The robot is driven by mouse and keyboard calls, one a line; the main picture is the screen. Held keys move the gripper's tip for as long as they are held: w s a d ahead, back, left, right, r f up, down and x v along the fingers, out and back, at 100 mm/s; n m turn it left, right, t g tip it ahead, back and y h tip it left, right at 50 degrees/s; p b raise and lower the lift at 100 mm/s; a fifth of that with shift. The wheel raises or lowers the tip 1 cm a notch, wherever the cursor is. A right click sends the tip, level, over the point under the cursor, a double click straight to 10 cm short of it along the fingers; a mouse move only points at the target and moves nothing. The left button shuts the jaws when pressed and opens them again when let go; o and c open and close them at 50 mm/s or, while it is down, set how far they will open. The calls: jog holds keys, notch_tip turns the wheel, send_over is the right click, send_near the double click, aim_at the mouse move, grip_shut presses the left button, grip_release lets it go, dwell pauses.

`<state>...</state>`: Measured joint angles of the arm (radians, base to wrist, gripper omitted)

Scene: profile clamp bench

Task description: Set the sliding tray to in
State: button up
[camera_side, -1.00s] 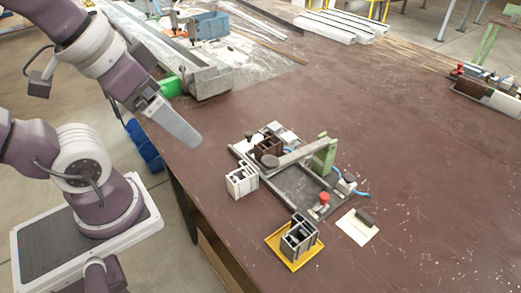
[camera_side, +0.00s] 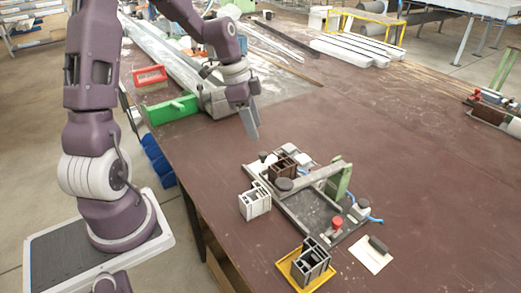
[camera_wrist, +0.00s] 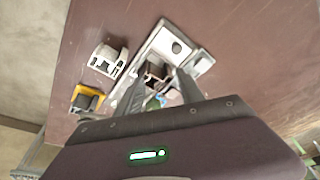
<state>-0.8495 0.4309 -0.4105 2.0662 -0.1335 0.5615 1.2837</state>
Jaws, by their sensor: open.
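The clamp fixture (camera_side: 318,214) lies on the brown bench, with a dark flat bed inside a grey frame. A brown profile block (camera_side: 283,167) sits at its far left end, under or beside the grey clamp arm (camera_side: 312,175). I cannot tell which part is the sliding tray or its position. My gripper (camera_side: 251,122) is above and behind the fixture, touching nothing. In the wrist view my gripper (camera_wrist: 161,88) is open; the brown block (camera_wrist: 155,72) appears between its fingers, below them. My gripper hides part of the fixture there.
A white profile (camera_side: 255,201) stands left of the fixture. A grey profile (camera_side: 311,261) stands on a yellow plate (camera_side: 286,266) in front. A cream plate (camera_side: 372,260) lies right.

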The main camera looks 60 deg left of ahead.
jog(key=m+h, duration=0.1)
send_near(262, 154)
jog(key=f, duration=0.2)
jog(key=shift+t, duration=0.4)
jog(key=x, duration=0.6)
jog(key=shift+d, duration=0.2)
grip_shut()
dwell(0.4)
